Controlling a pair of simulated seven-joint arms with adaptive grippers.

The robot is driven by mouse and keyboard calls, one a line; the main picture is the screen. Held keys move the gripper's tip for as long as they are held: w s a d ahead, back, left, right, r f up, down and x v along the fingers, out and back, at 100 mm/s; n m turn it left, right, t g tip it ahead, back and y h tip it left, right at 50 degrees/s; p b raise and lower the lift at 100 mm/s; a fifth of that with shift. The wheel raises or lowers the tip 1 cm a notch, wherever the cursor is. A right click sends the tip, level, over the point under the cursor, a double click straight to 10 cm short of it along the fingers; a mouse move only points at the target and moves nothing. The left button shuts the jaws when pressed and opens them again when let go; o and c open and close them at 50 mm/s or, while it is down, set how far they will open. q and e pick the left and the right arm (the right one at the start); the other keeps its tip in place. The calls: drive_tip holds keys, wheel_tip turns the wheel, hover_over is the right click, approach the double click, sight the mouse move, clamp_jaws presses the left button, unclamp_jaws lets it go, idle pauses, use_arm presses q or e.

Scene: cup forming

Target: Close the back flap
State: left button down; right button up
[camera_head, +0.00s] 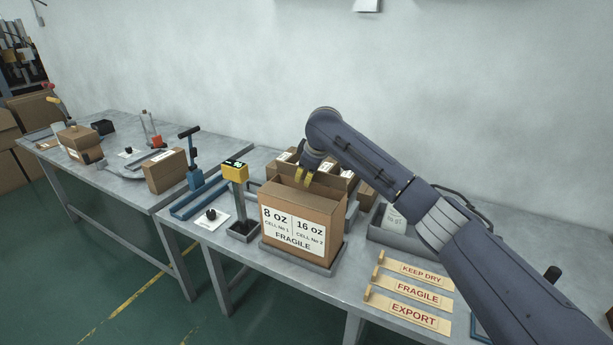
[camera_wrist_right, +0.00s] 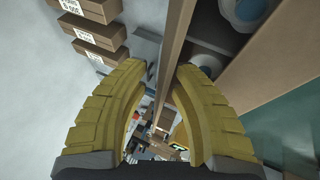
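The carton (camera_head: 302,222), labelled 8 oz, 16 oz and FRAGILE, stands upright on a grey tray (camera_head: 335,262). Its top is open. My right gripper (camera_head: 306,182) reaches down over the back of the carton's top. In the right wrist view the back panel or flap (camera_wrist_right: 174,42) shows nearly edge-on as a thin brown strip. It passes between the yellow fingertips of my right gripper (camera_wrist_right: 163,68), which stand apart. Whether either finger touches it is unclear. White and blue round items (camera_wrist_right: 240,12) show inside the carton. My left gripper is out of view.
Several small boxes (camera_head: 287,157) stand behind the carton. A yellow-headed device (camera_head: 235,172) stands close at its left. Wooden stamps (camera_head: 405,315) marked KEEP DRY, FRAGILE and EXPORT lie at front right. A grey bin (camera_head: 378,233) is behind them.

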drive_tip(key=shift+w+f, duration=0.15)
drive_tip(key=shift+f, duration=0.1)
drive_tip(key=shift+c, duration=0.2)
clamp_jaws()
